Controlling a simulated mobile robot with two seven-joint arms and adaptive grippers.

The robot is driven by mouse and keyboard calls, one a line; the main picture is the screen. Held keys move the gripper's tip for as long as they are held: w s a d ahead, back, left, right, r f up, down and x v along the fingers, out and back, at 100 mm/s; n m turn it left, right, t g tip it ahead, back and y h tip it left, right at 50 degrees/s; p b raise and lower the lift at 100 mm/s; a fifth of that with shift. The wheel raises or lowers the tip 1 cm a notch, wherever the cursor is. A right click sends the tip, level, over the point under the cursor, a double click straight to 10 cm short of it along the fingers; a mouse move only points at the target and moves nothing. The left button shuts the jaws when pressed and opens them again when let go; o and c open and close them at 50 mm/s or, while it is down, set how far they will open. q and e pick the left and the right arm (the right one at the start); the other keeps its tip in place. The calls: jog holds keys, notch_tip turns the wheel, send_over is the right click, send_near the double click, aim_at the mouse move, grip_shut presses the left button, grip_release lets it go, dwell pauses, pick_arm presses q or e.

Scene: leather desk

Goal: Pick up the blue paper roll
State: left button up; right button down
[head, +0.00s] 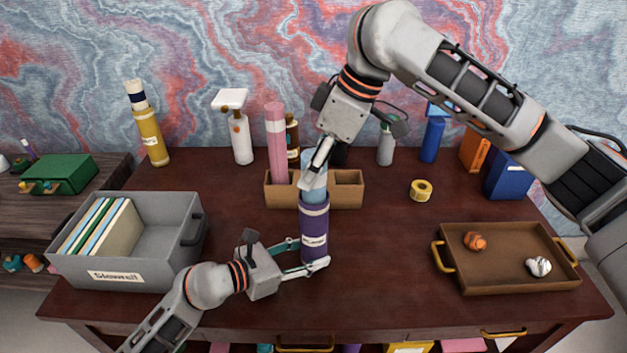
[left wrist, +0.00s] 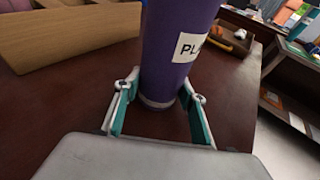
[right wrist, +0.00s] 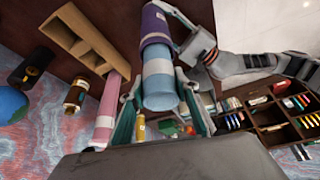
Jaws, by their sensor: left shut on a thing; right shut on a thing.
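The light blue paper roll (head: 314,191) with a white band stands upright at the mouth of a purple labelled tube (head: 314,222); its lower end is hidden. The roll also shows in the right wrist view (right wrist: 160,92). My right gripper (head: 314,165) reaches down from above and is shut on the blue roll's upper part. My left gripper (head: 312,256) is shut around the lower part of the purple tube, which stands upright on the desk. The tube fills the space between my left fingers in the left wrist view (left wrist: 172,60).
A grey bin (head: 165,225) stands left, a brown tray (head: 510,278) right. Yellow tape (head: 421,190) lies behind the tray. The desk between tube and tray is clear.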

notch_tip(320, 180, up, 27)
jog(key=shift+r, duration=0.1)
pick_arm(q)
jog(key=o, duration=0.9)
